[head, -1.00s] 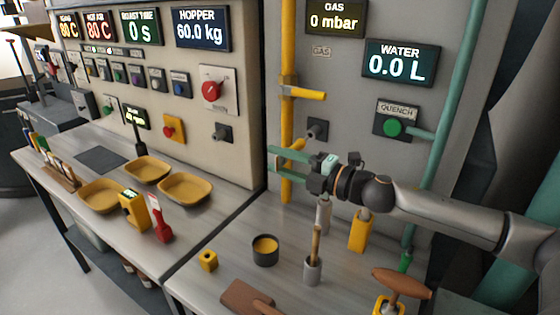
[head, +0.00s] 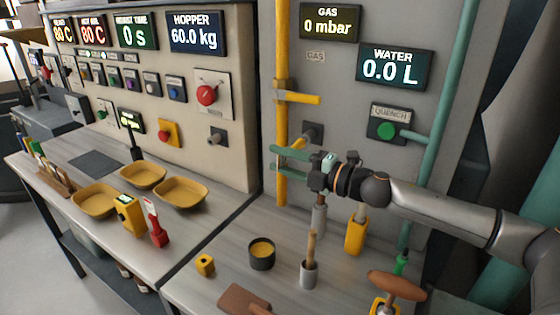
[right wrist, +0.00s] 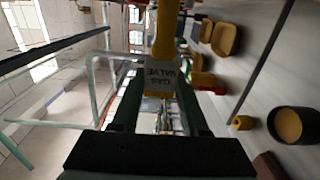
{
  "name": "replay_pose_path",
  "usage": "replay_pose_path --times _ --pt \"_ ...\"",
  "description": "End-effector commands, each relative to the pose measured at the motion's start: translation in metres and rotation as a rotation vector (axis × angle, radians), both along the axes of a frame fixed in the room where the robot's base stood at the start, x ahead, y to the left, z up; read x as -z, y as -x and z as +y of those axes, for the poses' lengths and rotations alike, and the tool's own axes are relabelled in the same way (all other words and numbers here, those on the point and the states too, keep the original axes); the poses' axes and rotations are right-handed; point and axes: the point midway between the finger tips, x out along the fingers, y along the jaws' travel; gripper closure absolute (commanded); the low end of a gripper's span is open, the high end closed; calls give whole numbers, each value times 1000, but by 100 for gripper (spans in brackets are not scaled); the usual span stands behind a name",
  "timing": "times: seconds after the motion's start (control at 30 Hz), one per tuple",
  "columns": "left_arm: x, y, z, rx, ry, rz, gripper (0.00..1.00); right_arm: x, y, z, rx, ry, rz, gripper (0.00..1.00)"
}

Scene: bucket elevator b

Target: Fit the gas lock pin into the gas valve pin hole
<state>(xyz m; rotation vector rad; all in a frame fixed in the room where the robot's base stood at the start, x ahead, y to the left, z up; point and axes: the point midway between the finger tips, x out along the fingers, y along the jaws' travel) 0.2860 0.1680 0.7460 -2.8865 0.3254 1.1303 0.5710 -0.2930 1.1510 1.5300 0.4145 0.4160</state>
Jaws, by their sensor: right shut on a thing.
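My right gripper (head: 289,160) is level at the lower yellow gas pipe (head: 282,125), its two green fingers one above the other across the pipe. In the right wrist view, a yellow part (right wrist: 163,35) with a grey plate lettered GAS VALVE (right wrist: 160,79) lies between the fingers, and the gripper is shut on it. A yellow lever (head: 300,98) sticks out rightward higher on the pipe. A red piece with a white tag (head: 157,232) stands on the left bench; I cannot tell whether it is the lock pin. No pin hole can be made out. My left gripper is not in view.
Below the gripper, the right bench holds a dark cup (head: 262,257), a small yellow block (head: 205,265), a grey holder with a wooden handle (head: 309,274) and a yellow-handled tool (head: 355,235). Yellow trays (head: 181,192) sit on the left bench. The control panel is close behind.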

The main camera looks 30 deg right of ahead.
Motion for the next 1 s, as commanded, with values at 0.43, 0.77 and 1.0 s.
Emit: replay_pose_path --times 0.43,0.77,1.0 --pt "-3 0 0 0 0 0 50 -1 -6 -10 1 0 -1 100" --pt "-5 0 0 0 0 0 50 -1 -10 -17 1 0 -1 100" --pt "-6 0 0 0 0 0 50 -1 -11 -19 2 0 -1 100"
